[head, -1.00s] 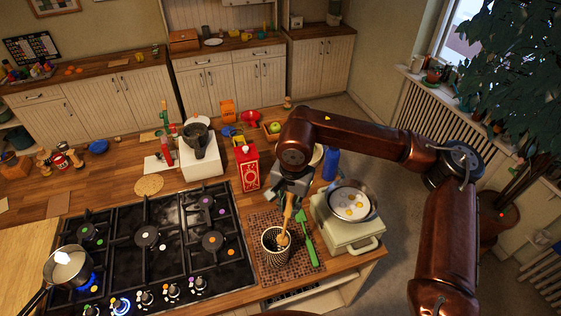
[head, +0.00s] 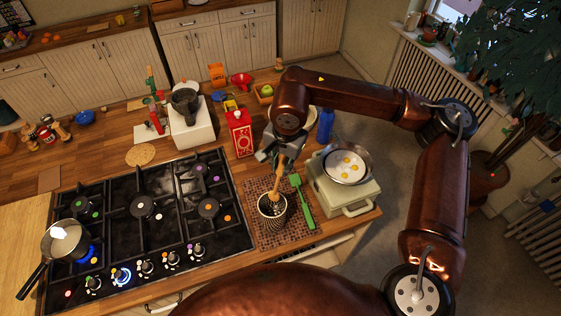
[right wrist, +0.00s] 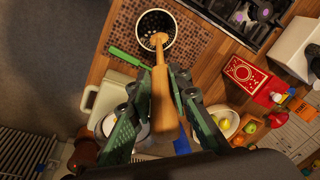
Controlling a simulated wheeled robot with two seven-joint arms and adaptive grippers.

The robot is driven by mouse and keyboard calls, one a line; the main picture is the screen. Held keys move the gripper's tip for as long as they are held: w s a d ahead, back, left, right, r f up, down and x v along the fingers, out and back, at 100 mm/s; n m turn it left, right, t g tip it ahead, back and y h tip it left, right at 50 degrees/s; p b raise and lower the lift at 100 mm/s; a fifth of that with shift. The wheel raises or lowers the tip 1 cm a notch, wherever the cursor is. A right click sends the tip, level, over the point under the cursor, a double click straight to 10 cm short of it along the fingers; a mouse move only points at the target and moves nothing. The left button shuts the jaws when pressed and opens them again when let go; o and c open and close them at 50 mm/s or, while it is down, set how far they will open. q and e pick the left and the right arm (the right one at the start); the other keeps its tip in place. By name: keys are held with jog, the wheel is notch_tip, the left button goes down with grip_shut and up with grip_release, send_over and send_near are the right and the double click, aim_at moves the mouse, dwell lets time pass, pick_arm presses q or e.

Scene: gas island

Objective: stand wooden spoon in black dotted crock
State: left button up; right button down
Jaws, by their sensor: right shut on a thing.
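The wooden spoon (head: 276,186) is held by my right gripper (head: 283,156), which is shut on its upper part. The spoon slants down, and its lower end is at the mouth of the black dotted crock (head: 272,221). In the right wrist view, the spoon (right wrist: 160,95) runs from between the fingers of my right gripper (right wrist: 152,95) to the crock's dark opening (right wrist: 153,22). How deep its end sits I cannot tell. The crock stands upright on a brown tiled mat (head: 258,186). My left gripper is not in view.
A green spatula (head: 303,203) lies beside the crock. A pan of eggs (head: 346,164) sits on a pale scale-like appliance (head: 352,200) to the right. The gas hob (head: 150,215) is left, with a small pot (head: 66,240). A red carton (head: 240,133) stands behind.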

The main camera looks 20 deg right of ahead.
notch_tip(320, 180, down, 10)
jog(key=b, duration=0.8)
jog(key=c, duration=1.7)
grip_release()
jog(key=shift+r, duration=0.1)
jog(key=r, duration=0.4)
jog(key=s+r, duration=0.1)
jog(key=r, duration=0.2)
jog(key=s+r, duration=0.1)
jog(key=r, duration=0.3)
jog(key=shift+d+r, duration=0.1)
jog(key=shift+r, duration=0.25)
